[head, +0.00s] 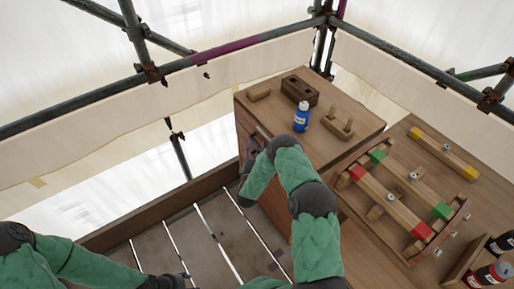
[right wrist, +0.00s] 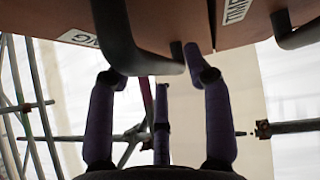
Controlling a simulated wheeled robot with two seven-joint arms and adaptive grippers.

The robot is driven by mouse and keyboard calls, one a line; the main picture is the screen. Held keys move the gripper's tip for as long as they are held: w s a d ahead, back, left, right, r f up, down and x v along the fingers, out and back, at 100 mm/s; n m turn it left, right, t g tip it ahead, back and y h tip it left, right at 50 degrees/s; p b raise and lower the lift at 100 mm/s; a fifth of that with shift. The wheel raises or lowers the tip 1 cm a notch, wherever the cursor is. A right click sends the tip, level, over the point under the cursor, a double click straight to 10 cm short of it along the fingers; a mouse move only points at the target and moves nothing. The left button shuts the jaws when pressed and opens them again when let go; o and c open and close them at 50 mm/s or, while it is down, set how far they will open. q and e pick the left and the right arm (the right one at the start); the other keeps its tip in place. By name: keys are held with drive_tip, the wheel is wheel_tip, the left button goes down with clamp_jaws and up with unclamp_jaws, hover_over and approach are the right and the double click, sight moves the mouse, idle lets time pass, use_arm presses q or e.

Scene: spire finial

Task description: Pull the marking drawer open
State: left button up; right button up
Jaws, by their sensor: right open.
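The wooden cabinet (head: 350,110) stands in the middle of the head view, its reddish drawer side facing left. In the right wrist view a reddish drawer front (right wrist: 160,20) fills the top, with a white label (right wrist: 78,38) ending in "NG"; the rest of the label is hidden. Its dark bar handle (right wrist: 135,62) hangs close to my right gripper (right wrist: 155,75). The gripper is open, its fingers spread around the handle's end; I cannot tell if they touch it. In the head view my right gripper (head: 251,152) is at the drawer side. My left gripper (head: 181,281) is low, its fingers unclear.
A second drawer front (right wrist: 236,14), labelled "TIMB", has its own handle (right wrist: 298,32). On the cabinet top are a blue bottle (head: 301,118), a dark brick-like block (head: 300,90) and wooden pieces. A tray with coloured blocks (head: 395,200) stands right. Scaffold poles (head: 200,55) run behind.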

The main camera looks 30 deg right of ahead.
drive_tip(key=shift+x, duration=0.8)
drive_tip(key=shift+c, duration=0.3)
clamp_jaws()
